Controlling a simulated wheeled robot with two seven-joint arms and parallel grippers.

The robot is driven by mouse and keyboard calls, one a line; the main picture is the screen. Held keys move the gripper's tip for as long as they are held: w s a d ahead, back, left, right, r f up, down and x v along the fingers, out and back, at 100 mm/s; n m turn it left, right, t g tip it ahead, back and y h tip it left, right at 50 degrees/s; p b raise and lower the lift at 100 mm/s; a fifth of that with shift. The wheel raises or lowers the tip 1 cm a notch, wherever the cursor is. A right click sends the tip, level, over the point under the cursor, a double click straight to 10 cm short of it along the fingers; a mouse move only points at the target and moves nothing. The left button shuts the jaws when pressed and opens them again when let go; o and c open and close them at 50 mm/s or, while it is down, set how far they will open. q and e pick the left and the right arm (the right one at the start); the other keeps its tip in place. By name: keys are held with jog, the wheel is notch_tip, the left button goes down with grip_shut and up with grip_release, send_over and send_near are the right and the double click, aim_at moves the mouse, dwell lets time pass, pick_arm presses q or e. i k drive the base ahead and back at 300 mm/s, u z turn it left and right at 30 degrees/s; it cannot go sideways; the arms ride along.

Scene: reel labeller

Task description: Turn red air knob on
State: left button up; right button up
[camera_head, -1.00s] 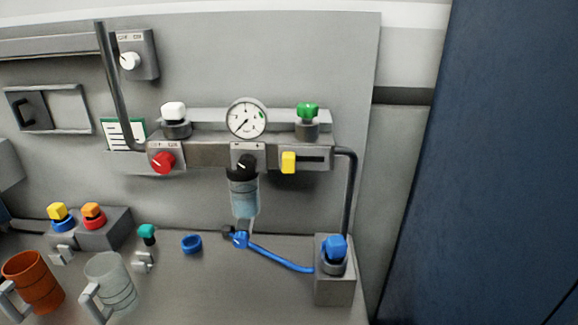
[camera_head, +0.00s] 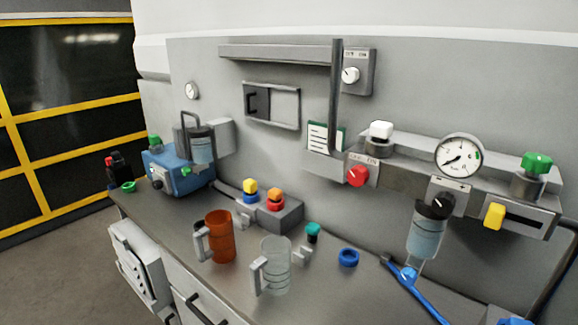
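The red air knob (camera_head: 357,176) sits on a small grey plate with OFF and ON lettering, at the left end of the air unit on the wall panel. Its white pointer mark looks tilted toward the upper left, on the OFF side, but it is small. A round pressure gauge (camera_head: 459,156) is to its right, with its needle pointing to the lower left. Neither of my grippers shows in the head view.
The grey bench (camera_head: 200,230) carries an orange mug (camera_head: 216,237), a clear mug (camera_head: 271,266), a blue ring (camera_head: 348,257) and a block with coloured knobs (camera_head: 281,216). A blue machine (camera_head: 178,172) stands at the far left end. A dark vertical pipe (camera_head: 337,95) rises just left of the red knob.

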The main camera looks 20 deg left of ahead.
aim_at(359, 175)
jog(key=u, duration=0.95)
jog(key=k, duration=1.2)
jog(key=u, duration=1.4)
jog(key=i, duration=0.7)
jog(key=z, duration=0.65)
jog(key=i, duration=1.1)
jog(key=z, duration=1.35)
jog(key=i, duration=0.15)
jog(key=z, duration=0.1)
